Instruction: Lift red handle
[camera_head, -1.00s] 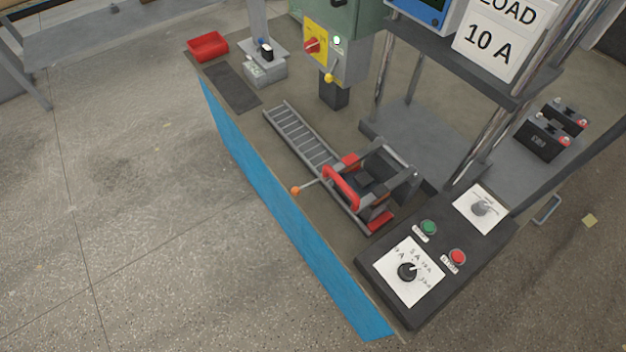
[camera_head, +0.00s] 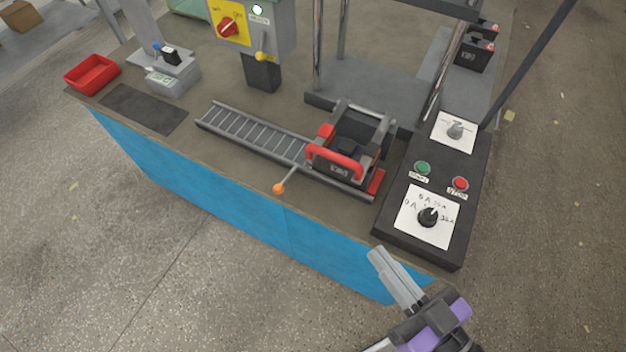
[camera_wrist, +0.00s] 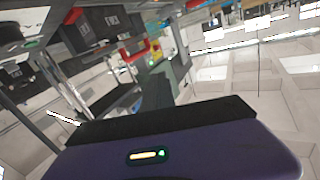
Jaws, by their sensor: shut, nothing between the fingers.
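The red handle (camera_head: 335,161) is a curved red bar on the front of a dark clamp-like fixture (camera_head: 362,132) at the right end of a roller track on the bench. My gripper (camera_head: 376,252) shows at the bottom of the head view, in front of the bench's blue front panel and below the control box. It is shut and empty, and apart from the handle. In the wrist view a small red piece (camera_wrist: 134,52) shows in the distance; I cannot tell if it is the handle.
A lever with an orange knob (camera_head: 279,188) sticks out at the bench's front edge. A black control box (camera_head: 405,235) with dials and buttons stands right of the fixture. A red tray (camera_head: 92,74) sits at the far left. The floor in front is clear.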

